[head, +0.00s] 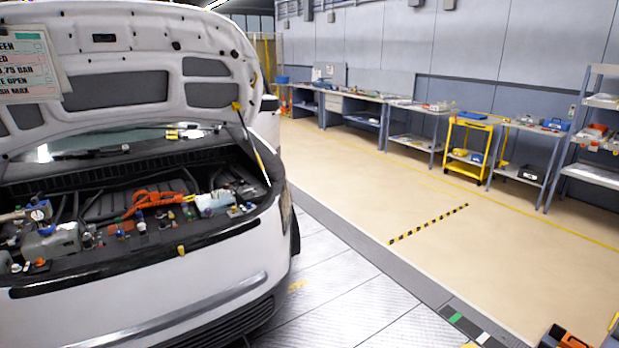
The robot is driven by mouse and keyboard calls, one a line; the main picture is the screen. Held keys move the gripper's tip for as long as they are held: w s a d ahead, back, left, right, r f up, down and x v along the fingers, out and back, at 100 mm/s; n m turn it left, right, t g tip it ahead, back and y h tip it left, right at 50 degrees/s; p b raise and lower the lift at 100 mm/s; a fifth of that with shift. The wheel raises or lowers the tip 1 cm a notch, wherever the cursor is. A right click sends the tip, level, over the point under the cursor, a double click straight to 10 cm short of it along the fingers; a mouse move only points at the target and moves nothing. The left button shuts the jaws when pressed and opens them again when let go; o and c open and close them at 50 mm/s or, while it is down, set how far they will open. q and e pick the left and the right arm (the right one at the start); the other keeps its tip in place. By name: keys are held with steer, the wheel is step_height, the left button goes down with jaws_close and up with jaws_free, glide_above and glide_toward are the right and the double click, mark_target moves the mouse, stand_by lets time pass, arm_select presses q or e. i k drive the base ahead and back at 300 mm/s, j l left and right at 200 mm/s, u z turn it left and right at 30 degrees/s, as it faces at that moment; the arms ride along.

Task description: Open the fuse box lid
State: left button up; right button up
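A white car (170,285) stands at the left with its hood (110,60) raised and the engine bay (100,205) open. I cannot make out for certain which part in the bay is the fuse box or its lid; the parts are small and crowded. Neither of my grippers shows in the head view.
In the bay are orange cables (155,198), a whitish container (215,203) and a grey unit (50,243). A prop rod (254,150) stands at the bay's right side. Workbenches and a yellow cart (468,150) line the far wall.

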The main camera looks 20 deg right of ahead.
mark_target(253, 192)
steer(key=l+z, duration=0.15)
steer(key=z, duration=0.25)
steer(key=i+l+z, duration=0.1)
steer(key=z, duration=0.35)
steer(key=l+z, duration=0.1)
steer(key=z, duration=0.3)
steer(key=i+z, duration=0.15)
steer(key=z, duration=0.25)
steer(key=i+l+z, duration=0.15)
steer(key=i+z, duration=0.25)
steer(key=i+l+z, duration=0.1)
steer(key=i+z, duration=0.3)
steer(key=i+j+z, duration=0.1)
steer(key=i+z, duration=0.3)
steer(key=i+j+z, duration=0.15)
steer(key=i+j, duration=0.2)
steer(key=i, duration=0.25)
steer(key=i+j+z, duration=0.2)
steer(key=i+j, duration=0.2)
steer(key=i, duration=0.2)
steer(key=i+j, duration=0.35)
steer(key=i, duration=0.15)
steer(key=i+j, duration=0.35)
steer(key=i, duration=0.2)
steer(key=u, duration=4.15)
